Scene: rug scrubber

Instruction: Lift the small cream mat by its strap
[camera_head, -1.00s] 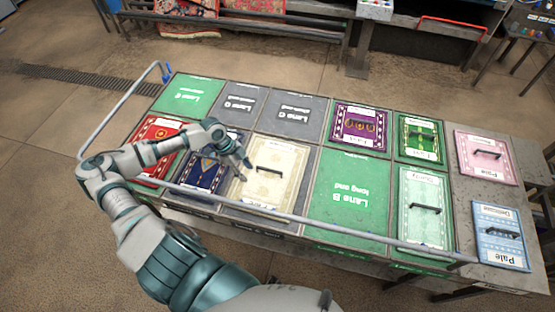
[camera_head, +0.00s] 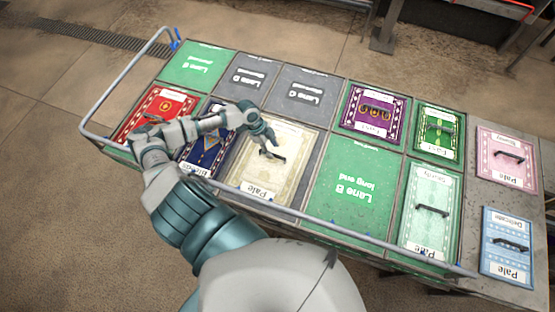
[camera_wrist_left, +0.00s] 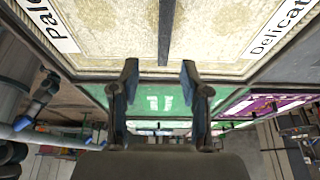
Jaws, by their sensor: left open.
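The cream mat (camera_head: 285,178) lies flat on the table, with a patterned face and white labels reading "Pale" and "Delicate". Its dark strap (camera_head: 277,155) stands near the mat's middle. My left gripper (camera_head: 270,143) is over the mat, close to the strap, and hides part of it. In the left wrist view, the gripper (camera_wrist_left: 160,80) shows two fingers apart with nothing held between them. A dark bar, seemingly the strap (camera_wrist_left: 167,30), lies ahead and lines up with the gap. The cream mat (camera_wrist_left: 110,30) fills the top of that view. My right gripper is out of view.
A blue mat (camera_head: 203,155) and a red mat (camera_head: 160,110) lie left of the cream one. A bare green lane (camera_head: 352,195) is to its right. A grey rail (camera_head: 340,232) runs along the near edge. Purple, green, pink and pale blue mats lie farther right.

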